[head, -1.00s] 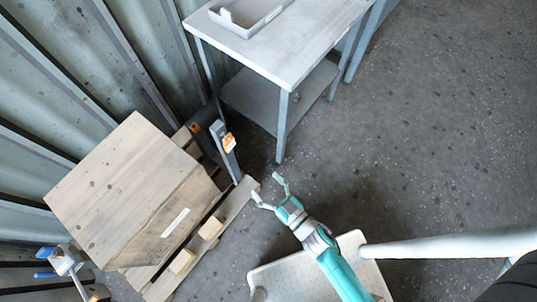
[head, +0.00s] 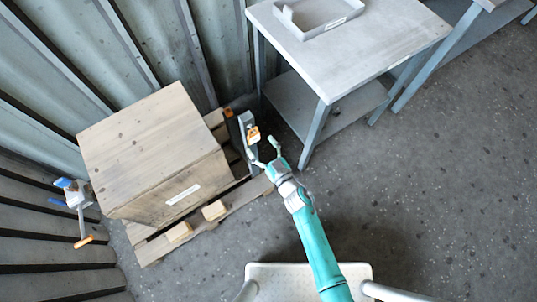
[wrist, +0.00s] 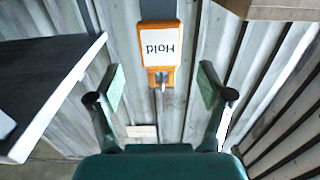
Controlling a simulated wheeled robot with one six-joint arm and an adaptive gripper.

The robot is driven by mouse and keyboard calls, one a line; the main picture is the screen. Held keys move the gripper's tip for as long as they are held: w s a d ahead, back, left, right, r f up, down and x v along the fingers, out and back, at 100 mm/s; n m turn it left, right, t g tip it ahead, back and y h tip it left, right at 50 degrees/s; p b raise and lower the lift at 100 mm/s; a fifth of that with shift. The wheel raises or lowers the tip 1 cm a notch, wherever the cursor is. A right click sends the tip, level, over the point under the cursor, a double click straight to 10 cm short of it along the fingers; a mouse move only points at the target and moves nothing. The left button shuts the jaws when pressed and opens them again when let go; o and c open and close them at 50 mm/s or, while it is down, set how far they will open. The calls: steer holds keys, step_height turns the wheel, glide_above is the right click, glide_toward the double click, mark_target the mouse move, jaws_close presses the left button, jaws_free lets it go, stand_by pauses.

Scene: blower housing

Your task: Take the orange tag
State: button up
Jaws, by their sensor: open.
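In the head view the tag (head: 253,134) is a small orange and white patch on that post. My gripper (head: 268,152) is open, its fingers just short of the tag. In the wrist view my gripper (wrist: 158,92) has its two fingers to the left and right of the tag's line, with the tag beyond the fingertips and nothing between them.
A wooden crate (head: 160,150) on a pallet (head: 232,205) stands left of the post. A grey table (head: 350,50) with a lower shelf and a tray (head: 318,12) stands to the right. A blue-handled tool (head: 76,195) is at the far left. Floor at right is clear.

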mark_target(254, 136)
steer(key=shift+x, duration=2.6)
steer(key=c, duration=1.2)
steer(key=shift+c, duration=0.2)
steer(key=shift+r, duration=0.3)
steer(key=shift+r, duration=0.3)
steer(key=shift+s, duration=0.1)
steer(key=shift+v, duration=2.9)
